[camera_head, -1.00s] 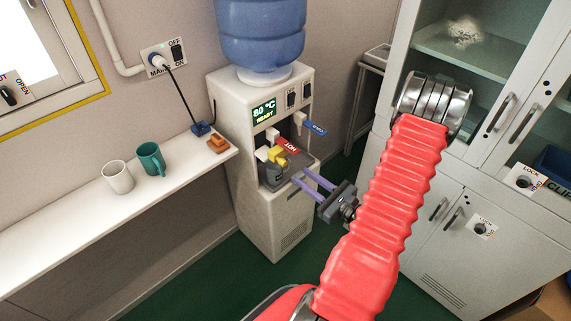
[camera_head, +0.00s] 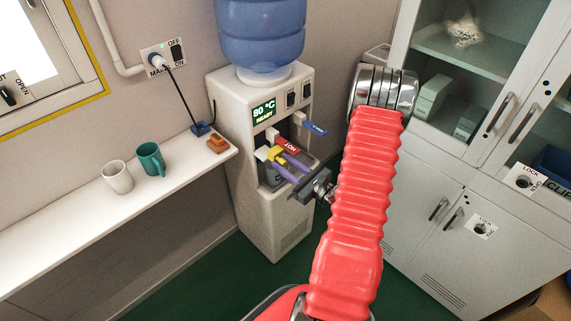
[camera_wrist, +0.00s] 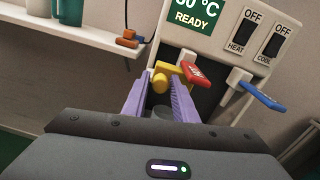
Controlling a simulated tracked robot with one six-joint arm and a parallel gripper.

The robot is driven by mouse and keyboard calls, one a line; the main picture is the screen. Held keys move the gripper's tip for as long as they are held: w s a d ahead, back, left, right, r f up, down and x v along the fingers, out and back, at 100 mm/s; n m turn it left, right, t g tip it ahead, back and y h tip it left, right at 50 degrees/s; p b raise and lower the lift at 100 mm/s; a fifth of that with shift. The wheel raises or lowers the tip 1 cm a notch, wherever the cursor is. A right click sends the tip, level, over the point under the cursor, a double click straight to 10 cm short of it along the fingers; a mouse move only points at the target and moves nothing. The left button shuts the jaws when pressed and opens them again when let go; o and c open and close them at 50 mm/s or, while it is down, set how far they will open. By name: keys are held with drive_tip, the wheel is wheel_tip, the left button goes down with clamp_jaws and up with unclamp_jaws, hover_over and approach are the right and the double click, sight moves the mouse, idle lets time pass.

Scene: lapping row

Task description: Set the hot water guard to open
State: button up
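The water dispenser (camera_head: 268,200) stands against the wall, its display reading 80 °C READY. A yellow piece (camera_head: 277,153), which looks like the hot water guard, sits at the hot tap beside the red HOT lever (camera_head: 292,146). In the wrist view the yellow guard (camera_wrist: 164,76) shows a rounded knob, with the red lever (camera_wrist: 195,73) just right of it. My gripper (camera_head: 281,160) reaches in from the right. In the wrist view its purple fingers (camera_wrist: 161,84) are apart, one on each side of the yellow knob. I cannot tell whether they touch it.
The blue cold lever (camera_wrist: 262,97) is right of the hot tap. HEAT and COOL switches (camera_wrist: 258,33) are above. A shelf (camera_head: 75,215) with a white mug (camera_head: 117,177) and a teal mug (camera_head: 151,158) lies left. A grey cabinet (camera_head: 440,170) stands right.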

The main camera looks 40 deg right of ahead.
drive_tip(key=shift+c, duration=0.6)
clamp_jaws()
